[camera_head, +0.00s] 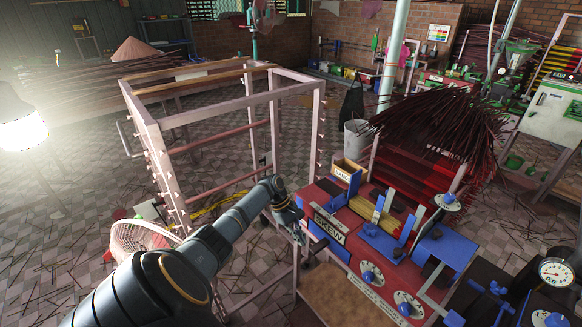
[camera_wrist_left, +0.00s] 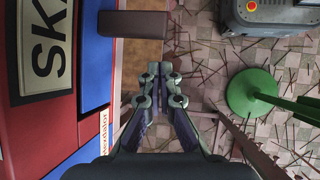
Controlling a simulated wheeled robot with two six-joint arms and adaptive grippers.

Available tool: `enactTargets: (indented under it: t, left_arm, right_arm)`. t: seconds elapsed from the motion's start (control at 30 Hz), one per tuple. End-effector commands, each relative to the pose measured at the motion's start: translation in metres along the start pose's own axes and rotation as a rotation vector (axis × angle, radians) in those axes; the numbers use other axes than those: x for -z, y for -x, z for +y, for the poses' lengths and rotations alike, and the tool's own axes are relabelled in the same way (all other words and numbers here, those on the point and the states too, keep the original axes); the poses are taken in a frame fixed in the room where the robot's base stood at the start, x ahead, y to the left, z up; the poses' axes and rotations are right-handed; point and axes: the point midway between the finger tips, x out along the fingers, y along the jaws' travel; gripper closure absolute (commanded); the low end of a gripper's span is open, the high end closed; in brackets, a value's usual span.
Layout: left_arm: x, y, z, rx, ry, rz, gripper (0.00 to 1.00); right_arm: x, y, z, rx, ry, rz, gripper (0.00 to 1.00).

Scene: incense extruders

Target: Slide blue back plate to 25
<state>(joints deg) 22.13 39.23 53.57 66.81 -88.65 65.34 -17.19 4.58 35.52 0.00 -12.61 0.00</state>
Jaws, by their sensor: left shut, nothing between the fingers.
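The red machine (camera_head: 402,252) with a "SKEW" label stands at the lower right in the head view. It carries several blue plates, one upright at the back left (camera_head: 352,188) and others to its right; I cannot tell which is the back plate. No scale reading of 25 is legible. My left gripper (camera_head: 291,216) is shut and empty, just off the machine's left edge. In the left wrist view its fingertips (camera_wrist_left: 160,70) point past a brown block (camera_wrist_left: 133,24) on the blue side (camera_wrist_left: 96,62) of the machine, apart from it. My right gripper is out of view.
A pale metal frame (camera_head: 158,152) stands behind my left arm, and a fan (camera_head: 140,238) stands beside it. A bundle of dark incense sticks (camera_head: 435,125) is behind the machine. The wrist view shows a grey box (camera_wrist_left: 268,14) and a green round base (camera_wrist_left: 248,94).

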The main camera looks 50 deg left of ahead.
Motion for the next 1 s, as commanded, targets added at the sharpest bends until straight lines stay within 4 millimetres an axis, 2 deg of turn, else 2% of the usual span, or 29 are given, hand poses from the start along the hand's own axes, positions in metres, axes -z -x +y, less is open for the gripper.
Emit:
enactTargets:
  t: [0.03,0.3,0.5,0.67,0.93,1.0]
  left_arm:
    - [0.005,-0.011,-0.005,0.004,-0.010,0.013,1.00]
    - [0.033,-0.059,-0.032,0.023,-0.083,0.107,1.00]
    - [0.048,-0.084,-0.049,0.038,-0.132,0.158,1.00]
    - [0.053,-0.092,-0.054,0.044,-0.152,0.177,1.00]
    - [0.054,-0.094,-0.056,0.045,-0.156,0.181,1.00]
    - [0.057,-0.102,-0.063,0.054,-0.168,0.193,1.00]
  right_arm:
    - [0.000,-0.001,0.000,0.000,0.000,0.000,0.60]
    - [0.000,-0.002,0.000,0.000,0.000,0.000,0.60]
    - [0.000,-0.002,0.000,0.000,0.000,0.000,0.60]
    - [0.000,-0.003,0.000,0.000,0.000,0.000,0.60]
    - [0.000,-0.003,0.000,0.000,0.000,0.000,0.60]
    - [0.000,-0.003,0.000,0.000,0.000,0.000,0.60]
